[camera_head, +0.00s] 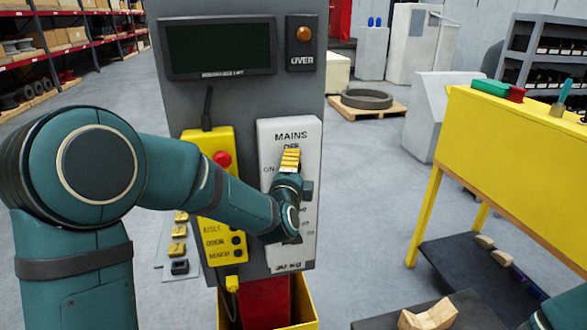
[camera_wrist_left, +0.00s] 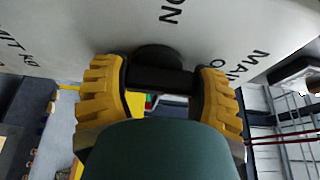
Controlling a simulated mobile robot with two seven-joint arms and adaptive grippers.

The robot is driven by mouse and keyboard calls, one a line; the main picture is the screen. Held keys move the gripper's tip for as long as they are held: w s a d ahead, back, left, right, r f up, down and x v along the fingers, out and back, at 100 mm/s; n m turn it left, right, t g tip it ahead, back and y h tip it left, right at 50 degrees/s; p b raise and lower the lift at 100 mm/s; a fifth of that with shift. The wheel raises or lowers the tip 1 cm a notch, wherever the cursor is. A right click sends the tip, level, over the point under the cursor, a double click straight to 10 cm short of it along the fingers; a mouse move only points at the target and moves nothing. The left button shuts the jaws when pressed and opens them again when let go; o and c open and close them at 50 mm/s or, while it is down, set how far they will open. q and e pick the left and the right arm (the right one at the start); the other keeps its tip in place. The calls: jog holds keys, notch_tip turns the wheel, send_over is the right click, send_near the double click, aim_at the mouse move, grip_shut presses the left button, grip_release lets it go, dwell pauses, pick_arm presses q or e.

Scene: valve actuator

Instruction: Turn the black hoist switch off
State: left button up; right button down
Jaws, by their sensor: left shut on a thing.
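The white panel (camera_head: 304,135) on the grey column carries the words MAINS, OFF and ON. The black switch (camera_wrist_left: 158,58) on it has a round base and a crossbar handle in the left wrist view. My left gripper (camera_head: 290,160) is at the upper part of the panel, its yellow fingers mostly covering the switch in the head view. In the left wrist view my left gripper (camera_wrist_left: 160,95) has one ribbed finger at each end of the crossbar, shut on it. The switch's exact pointing direction is hard to tell. My right gripper is not in view.
A yellow control box (camera_head: 214,150) with a red button (camera_head: 222,159) hangs left of the panel. A dark screen (camera_head: 218,48) and an orange lamp (camera_head: 304,33) sit above.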

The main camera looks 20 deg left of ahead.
pick_arm(q)
jog(key=shift+f, duration=0.2)
jog(key=o, duration=1)
jog(key=shift+o, duration=1.1)
jog(key=shift+r, duration=0.15)
jog(key=shift+s, duration=0.2)
jog(key=s+d, duration=0.2)
jog(key=s, duration=0.9)
jog(key=shift+s, duration=0.3)
